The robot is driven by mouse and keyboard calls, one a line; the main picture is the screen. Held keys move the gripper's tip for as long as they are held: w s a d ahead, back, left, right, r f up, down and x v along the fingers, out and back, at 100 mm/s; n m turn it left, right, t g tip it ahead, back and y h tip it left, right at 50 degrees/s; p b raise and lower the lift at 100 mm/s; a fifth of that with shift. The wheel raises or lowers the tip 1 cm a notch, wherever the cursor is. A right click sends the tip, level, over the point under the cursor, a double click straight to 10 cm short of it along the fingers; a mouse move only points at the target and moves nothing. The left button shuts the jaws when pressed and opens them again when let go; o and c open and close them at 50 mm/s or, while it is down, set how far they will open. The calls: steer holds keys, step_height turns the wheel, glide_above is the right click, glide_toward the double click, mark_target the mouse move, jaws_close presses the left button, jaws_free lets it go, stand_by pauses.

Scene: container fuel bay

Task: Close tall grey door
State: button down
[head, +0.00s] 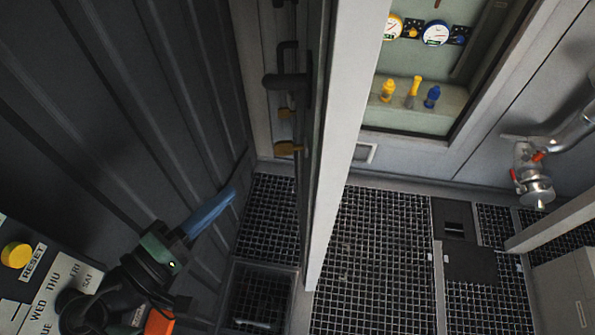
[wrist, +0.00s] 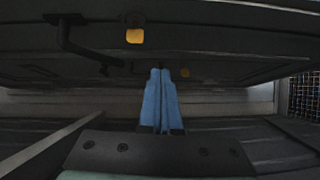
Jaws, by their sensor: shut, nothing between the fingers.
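The tall grey door (head: 315,60) is seen almost edge-on in the head view, standing out over the grating beside a pale upright strip (head: 345,110). A dark lever handle (head: 287,84) and small orange-yellow parts are on its left side. In the wrist view the dark door face (wrist: 225,45) spans the top, with a bent handle (wrist: 75,40) and a yellow part (wrist: 134,36). My gripper (head: 231,193) has blue fingers, shut together and empty, left of the door. In the wrist view the fingertips (wrist: 161,72) point at the door's face; whether they touch it is unclear.
A dark ribbed wall (head: 130,100) stands close on the left. A panel with a yellow RESET button (head: 16,254) is at lower left. Grating floor (head: 375,260) lies right of the door. A window with gauges (head: 434,33) and a pipe valve (head: 534,185) are farther right.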

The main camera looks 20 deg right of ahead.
steer(key=s, duration=0.2)
steer(key=h+p, duration=0.1)
steer(key=p, duration=0.5)
glide_toward(311, 153)
steer(key=w+x, duration=0.1)
steer(key=x, duration=0.4)
steer(key=shift+s+d, duration=0.15)
steer(key=shift+d, duration=0.25)
